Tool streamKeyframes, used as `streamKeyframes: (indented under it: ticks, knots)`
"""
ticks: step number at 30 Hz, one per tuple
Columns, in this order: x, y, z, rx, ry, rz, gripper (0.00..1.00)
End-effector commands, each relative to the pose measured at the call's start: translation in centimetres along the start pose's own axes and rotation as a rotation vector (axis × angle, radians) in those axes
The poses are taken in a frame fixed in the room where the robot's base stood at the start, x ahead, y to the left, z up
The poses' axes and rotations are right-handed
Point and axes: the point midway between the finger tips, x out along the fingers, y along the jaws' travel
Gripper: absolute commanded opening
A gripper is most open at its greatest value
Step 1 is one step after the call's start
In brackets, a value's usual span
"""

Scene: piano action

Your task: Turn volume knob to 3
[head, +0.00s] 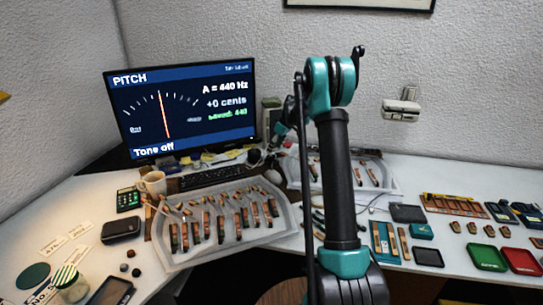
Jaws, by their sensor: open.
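My gripper (259,158) is small and far off, reaching down beside the lower right corner of the monitor, partly behind my own arm. Its jaws are open and I see nothing held in them. A dark greenish box (271,105), possibly a speaker, stands right of the monitor, just behind my gripper. I cannot make out a volume knob or any numbers on it; my arm and gripper may hide it. The monitor (180,105) shows PITCH, A = 440 Hz, +0 cents and Tone off.
A keyboard (212,177) lies below the monitor, with a mug (152,182) at its left. A grey tray (288,221) of piano parts fills the front desk. Another tray (393,184) lies behind my arm. The right desk holds green (486,257) and red (521,261) trays.

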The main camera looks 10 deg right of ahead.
Motion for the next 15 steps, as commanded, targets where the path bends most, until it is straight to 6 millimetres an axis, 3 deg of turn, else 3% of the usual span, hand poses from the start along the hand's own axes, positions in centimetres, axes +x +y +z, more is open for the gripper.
streamKeyframes:
  ticks: [6, 15]
  knots:
    - [3.7, 0.0, 0.0, 0.000, 0.000, 0.000, 0.57]
    - [5.5, 0.0, 0.0, 0.001, 0.000, 0.000, 0.57]
